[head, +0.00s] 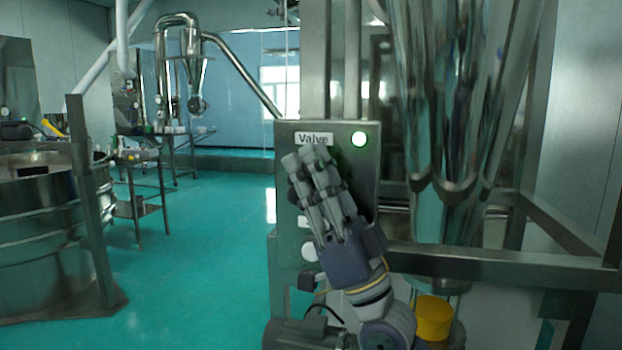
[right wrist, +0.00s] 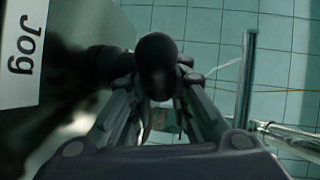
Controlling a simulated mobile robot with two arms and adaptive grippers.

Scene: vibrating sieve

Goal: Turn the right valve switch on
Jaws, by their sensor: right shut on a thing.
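The fingers hide the knob in the head view. A "Jog" label (right wrist: 22,52) shows at the left. My left gripper is not in view.
A steel frame bar (head: 480,262) and a shiny metal hopper (head: 455,90) stand right of the panel. A yellow cylinder (head: 433,317) is below the bar. A round sieve machine (head: 38,230) stands at the left. Green floor (head: 200,270) lies clear between.

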